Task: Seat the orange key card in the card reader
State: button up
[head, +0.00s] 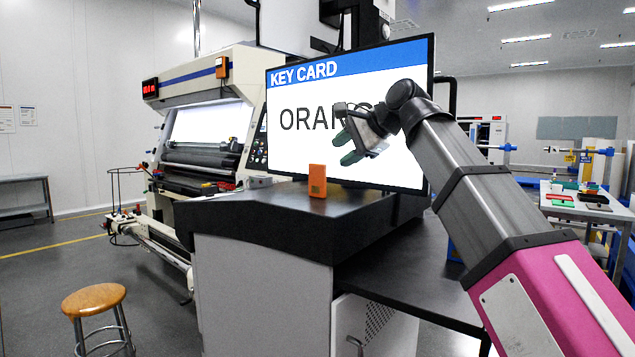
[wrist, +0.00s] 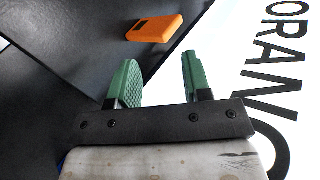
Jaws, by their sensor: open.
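An upright orange block (head: 317,180) with a small dark patch stands on the dark counter top, in front of the screen. It also shows in the wrist view (wrist: 154,28), beyond the fingertips. I cannot tell whether it is the card reader or the key card. My gripper (head: 350,145) is open and empty, raised in front of the screen, right of the block and apart from it. Its green fingers (wrist: 160,80) show a clear gap in the wrist view. No thin orange card is clearly identifiable.
The screen (head: 300,150) reads KEY CARD and part of ORANGE, partly hidden by my gripper. The dark counter (head: 270,205) is mostly clear. A table at the right holds small coloured items, including a red one (head: 562,197). A wooden stool (head: 93,300) stands front left.

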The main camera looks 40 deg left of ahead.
jog(key=n, duration=0.5)
jog(key=n+h, duration=0.3)
jog(key=n, duration=1.2)
send_over(314, 197)
jog(key=shift+w+a+f, duration=0.1)
jog(key=shift+w+f, duration=0.05)
jog(key=shift+f, duration=0.8)
jog(key=shift+w+a+f, duration=0.1)
jog(key=shift+f, duration=0.8)
jog(key=shift+w+a+f, duration=0.1)
jog(key=shift+w+f, duration=0.05)
jog(key=shift+f, duration=0.8)
grip_shut()
